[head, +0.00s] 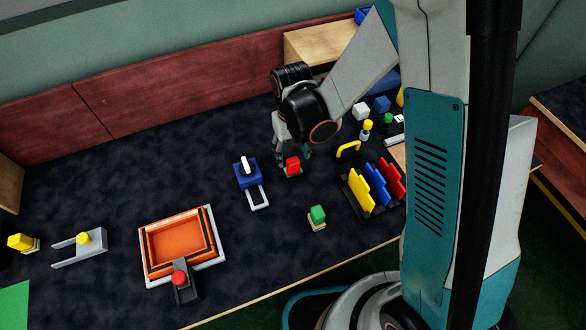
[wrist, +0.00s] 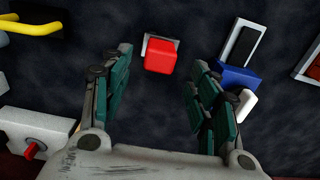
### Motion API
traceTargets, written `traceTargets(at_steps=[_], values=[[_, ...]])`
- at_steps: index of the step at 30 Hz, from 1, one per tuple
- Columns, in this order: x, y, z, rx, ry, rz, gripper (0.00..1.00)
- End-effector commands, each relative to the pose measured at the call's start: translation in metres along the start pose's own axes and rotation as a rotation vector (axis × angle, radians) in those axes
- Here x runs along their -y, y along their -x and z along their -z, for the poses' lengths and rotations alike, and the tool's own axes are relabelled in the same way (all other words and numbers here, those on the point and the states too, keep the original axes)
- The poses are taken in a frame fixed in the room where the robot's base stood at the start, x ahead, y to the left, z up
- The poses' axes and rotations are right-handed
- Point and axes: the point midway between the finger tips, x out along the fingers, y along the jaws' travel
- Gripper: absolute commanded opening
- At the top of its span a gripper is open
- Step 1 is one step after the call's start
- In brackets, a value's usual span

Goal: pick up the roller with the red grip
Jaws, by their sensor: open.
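The roller with the red grip (head: 292,166) stands on the dark table below my gripper, its red block on a pale base. In the wrist view its red grip (wrist: 161,56) shows top centre, ahead of and between the fingers, with part of the pale base behind it. My gripper (head: 292,148) is open and points down over it. In the wrist view the open gripper (wrist: 160,72) has one finger on each side, with nothing held. Contact with the grip cannot be told.
A blue block with a white handle (head: 247,176) stands close left; in the wrist view it (wrist: 238,77) is beside the right finger. A green-topped piece (head: 317,215), a rack of coloured plates (head: 362,205) and a yellow handle (head: 348,149) are nearby. An orange tray (head: 180,243) lies left.

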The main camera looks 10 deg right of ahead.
Motion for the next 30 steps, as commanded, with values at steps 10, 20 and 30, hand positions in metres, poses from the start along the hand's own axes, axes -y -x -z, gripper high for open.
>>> traceTargets(at_steps=[10, 20, 30], values=[[-0.001, -0.046, -0.005, -0.002, 0.000, -0.002, 0.55], [-0.001, -0.045, -0.005, -0.002, 0.000, -0.002, 0.30], [-0.001, -0.045, -0.005, -0.002, 0.000, -0.002, 0.01]])
